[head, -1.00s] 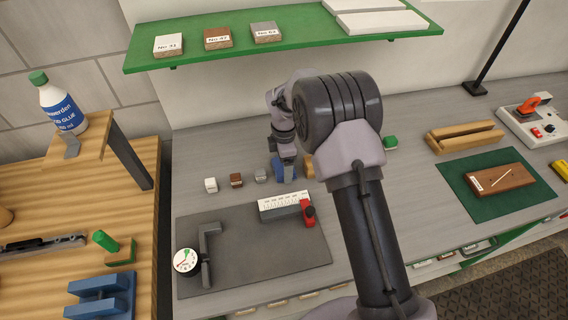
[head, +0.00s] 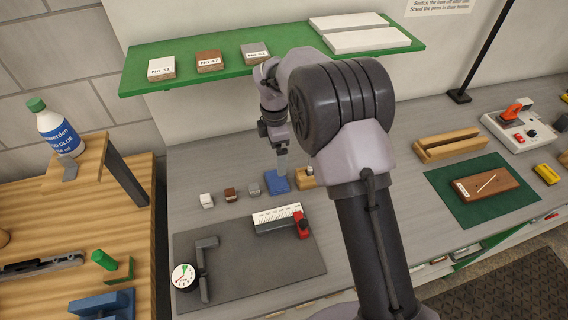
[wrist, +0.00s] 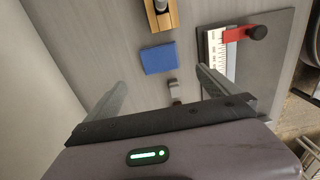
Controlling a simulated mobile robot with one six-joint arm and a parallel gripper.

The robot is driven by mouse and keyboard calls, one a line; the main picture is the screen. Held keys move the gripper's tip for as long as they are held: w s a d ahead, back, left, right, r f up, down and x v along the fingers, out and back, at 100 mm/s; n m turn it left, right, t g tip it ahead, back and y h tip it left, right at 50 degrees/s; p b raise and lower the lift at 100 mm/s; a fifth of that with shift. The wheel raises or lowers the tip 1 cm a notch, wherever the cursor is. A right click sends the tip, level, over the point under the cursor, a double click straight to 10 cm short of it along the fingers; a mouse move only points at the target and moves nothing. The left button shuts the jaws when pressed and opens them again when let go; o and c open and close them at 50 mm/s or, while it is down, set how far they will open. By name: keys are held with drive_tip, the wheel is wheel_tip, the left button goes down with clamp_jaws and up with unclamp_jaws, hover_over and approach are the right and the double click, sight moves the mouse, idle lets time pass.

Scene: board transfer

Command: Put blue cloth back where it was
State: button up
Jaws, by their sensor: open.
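The blue cloth (head: 277,181) lies flat on the grey bench, between the small grey block and a small wooden block. It also shows in the wrist view (wrist: 160,58), apart from both fingers. My gripper (head: 281,168) is just above and behind the cloth in the head view. In the wrist view my gripper (wrist: 160,85) is open, with its two fingers spread wide and nothing between them. My arm hides part of the bench to the right of the cloth.
Small white (head: 206,200), brown (head: 230,195) and grey (head: 254,189) blocks stand left of the cloth. A dark mat (head: 240,270) with a white scale (head: 277,218) and red clamp (head: 301,226) lies in front. A green shelf (head: 285,50) hangs above.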

drive_tip(key=s+d+r+m+t, duration=0.1)
drive_tip(key=s+d+r+m, duration=0.25)
drive_tip(key=r, duration=0.35)
drive_tip(key=s+d+r+m+t+y, duration=0.1)
drive_tip(key=s+d+r+m, duration=0.1)
drive_tip(key=s+r+m, duration=0.35)
drive_tip(key=s+d+r+m+t, duration=0.1)
drive_tip(key=s+d+r+m, duration=0.25)
drive_tip(key=r, duration=0.35)
drive_tip(key=s+d+r+m+t+y, duration=0.1)
drive_tip(key=s+d+m, duration=0.1)
drive_tip(key=s+m, duration=0.55)
drive_tip(key=s+d+r+m+t, duration=0.15)
drive_tip(key=s+m, duration=0.35)
drive_tip(key=s, duration=0.6)
wheel_tip(320, 180, down, 12)
drive_tip(key=b, duration=1.1)
drive_tip(key=shift+f+m+b, duration=0.25)
drive_tip(key=shift+m+b, duration=0.05)
drive_tip(key=shift+b, duration=0.05)
drive_tip(key=shift+s, duration=0.1)
